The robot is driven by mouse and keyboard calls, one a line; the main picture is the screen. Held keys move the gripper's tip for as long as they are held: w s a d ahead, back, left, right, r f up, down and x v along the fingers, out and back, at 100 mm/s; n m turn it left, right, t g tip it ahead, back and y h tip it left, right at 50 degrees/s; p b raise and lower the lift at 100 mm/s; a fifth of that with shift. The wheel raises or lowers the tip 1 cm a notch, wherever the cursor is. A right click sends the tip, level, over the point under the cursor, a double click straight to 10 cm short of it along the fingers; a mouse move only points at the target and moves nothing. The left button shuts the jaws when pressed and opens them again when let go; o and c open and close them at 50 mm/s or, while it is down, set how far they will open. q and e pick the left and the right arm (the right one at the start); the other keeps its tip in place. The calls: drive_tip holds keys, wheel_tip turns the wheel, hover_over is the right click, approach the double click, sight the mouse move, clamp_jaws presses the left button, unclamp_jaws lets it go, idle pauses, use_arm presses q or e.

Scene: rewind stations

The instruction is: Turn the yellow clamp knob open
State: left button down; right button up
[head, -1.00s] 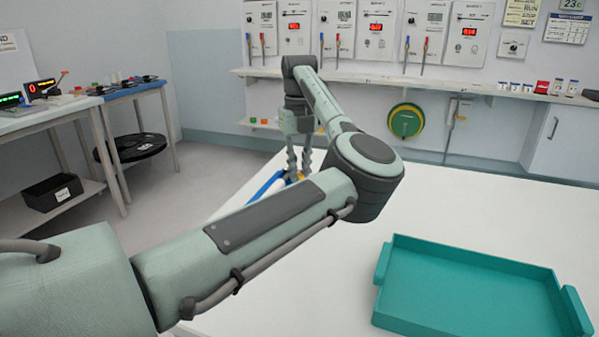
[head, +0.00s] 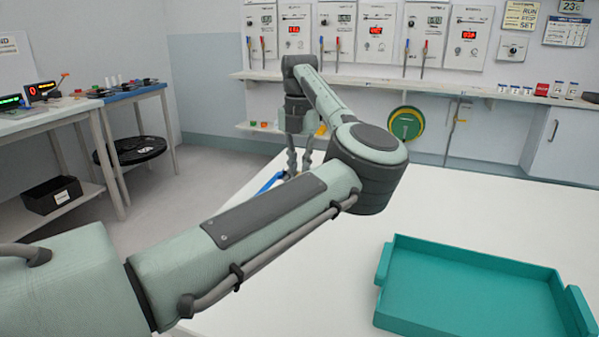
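My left arm crosses the view from the lower left. My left gripper (head: 299,162) points down over the far left edge of the white table. Its two fingers show side by side, with the tips partly hidden behind my own arm, so I cannot tell whether they hold anything. A small yellow-orange piece (head: 321,130) shows just right of the gripper; I cannot tell whether it is the clamp knob. A blue piece (head: 270,183) shows at the table edge below left of the fingers, partly hidden by my arm. My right gripper is not in view.
A teal tray (head: 460,290) lies empty on the white table (head: 480,205) at the right. The table between tray and arm is clear. A blue side table (head: 135,92) stands at the left. Wall panels and a shelf (head: 420,85) line the back.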

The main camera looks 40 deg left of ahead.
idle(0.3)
use_arm(q)
drive_tip(key=c, duration=1.5)
unclamp_jaws()
drive_tip(key=shift+c, duration=0.2)
wheel_tip(320, 180, up, 12)
drive_tip(key=shift+f, duration=0.1)
